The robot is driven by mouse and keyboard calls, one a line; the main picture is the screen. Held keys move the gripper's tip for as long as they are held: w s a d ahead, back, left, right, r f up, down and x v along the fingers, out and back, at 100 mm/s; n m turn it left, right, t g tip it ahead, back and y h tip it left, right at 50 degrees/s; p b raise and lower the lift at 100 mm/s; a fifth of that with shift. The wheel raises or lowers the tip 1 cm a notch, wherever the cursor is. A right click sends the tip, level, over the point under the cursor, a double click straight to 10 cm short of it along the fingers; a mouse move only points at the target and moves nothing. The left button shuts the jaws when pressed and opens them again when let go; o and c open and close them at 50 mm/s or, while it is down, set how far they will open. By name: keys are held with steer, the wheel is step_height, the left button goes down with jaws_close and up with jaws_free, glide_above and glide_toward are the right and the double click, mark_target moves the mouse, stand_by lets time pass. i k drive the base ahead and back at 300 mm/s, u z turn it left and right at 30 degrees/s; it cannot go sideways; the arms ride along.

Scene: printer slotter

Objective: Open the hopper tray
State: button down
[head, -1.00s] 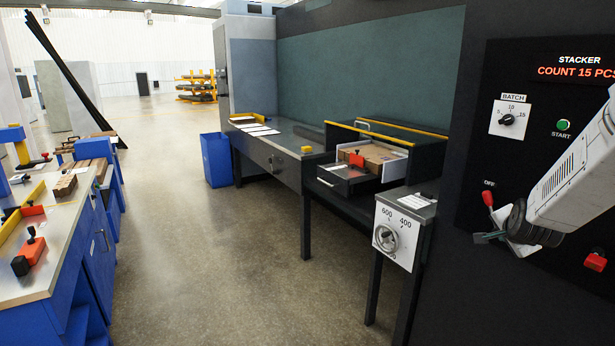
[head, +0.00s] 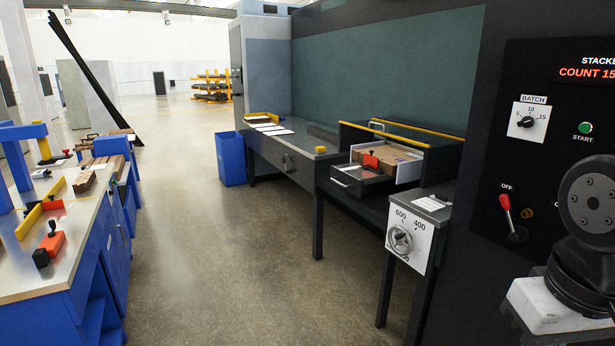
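The hopper tray (head: 363,186) is a dark drawer-like tray with a light bar handle (head: 341,183) on its front. It juts out from the dark machine at mid-picture, under a yellow-edged frame (head: 400,134). Only dark and white parts of my arm show at the lower right, well apart from the tray. My gripper's fingers are not in view.
A stand with a dial marked 600 and 400 (head: 401,240) is in front of the tray, to its right. The stacker panel (head: 545,130) is at the right. A blue workbench (head: 60,290) stands at the left. The floor (head: 220,250) between is clear.

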mark_target(352, 178)
steer(key=u, duration=0.35)
steer(key=i, duration=3.05)
steer(key=z, duration=0.1)
